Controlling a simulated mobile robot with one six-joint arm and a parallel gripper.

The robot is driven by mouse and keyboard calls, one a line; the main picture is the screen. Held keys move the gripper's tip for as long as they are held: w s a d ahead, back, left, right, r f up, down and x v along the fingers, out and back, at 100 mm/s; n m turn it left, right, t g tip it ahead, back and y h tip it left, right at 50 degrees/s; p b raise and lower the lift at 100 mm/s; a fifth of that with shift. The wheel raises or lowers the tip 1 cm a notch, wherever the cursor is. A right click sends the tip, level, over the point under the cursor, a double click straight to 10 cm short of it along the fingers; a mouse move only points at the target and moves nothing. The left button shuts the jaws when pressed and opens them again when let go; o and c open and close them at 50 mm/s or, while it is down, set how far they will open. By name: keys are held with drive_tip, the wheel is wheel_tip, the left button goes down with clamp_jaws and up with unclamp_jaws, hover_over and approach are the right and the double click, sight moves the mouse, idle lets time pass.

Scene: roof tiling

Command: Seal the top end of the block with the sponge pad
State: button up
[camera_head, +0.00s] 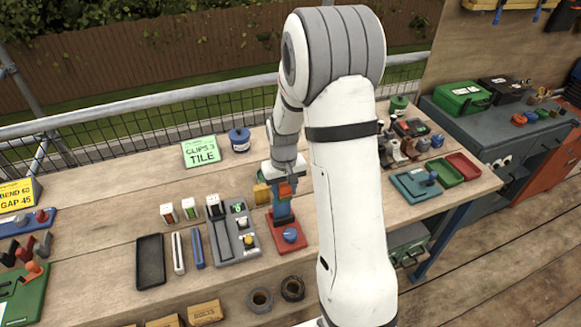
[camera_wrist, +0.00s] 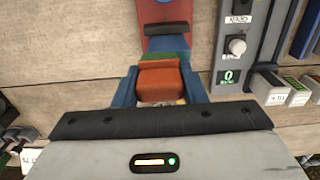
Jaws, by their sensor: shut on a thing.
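My gripper (camera_wrist: 160,72) has its blue fingers closed on the sides of an orange piece (camera_wrist: 160,85), likely the sponge pad; a green strip shows at its far edge. In the head view my gripper (camera_head: 284,203) is over the workbench, with the orange piece (camera_head: 286,190) at it. I cannot tell which thing is the block, or whether the orange piece touches anything.
A grey tool rack (camera_head: 223,243) with knobs stands close left of the red base. A black tray (camera_head: 150,261) and a blue bar (camera_head: 197,248) lie further left. Yellowish blocks (camera_head: 262,194) stand beside my gripper. My arm hides the bench to its right.

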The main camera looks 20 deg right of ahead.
drive_tip(key=shift+d, duration=0.95)
wheel_tip(320, 180, up, 8)
drive_tip(key=p, duration=0.4)
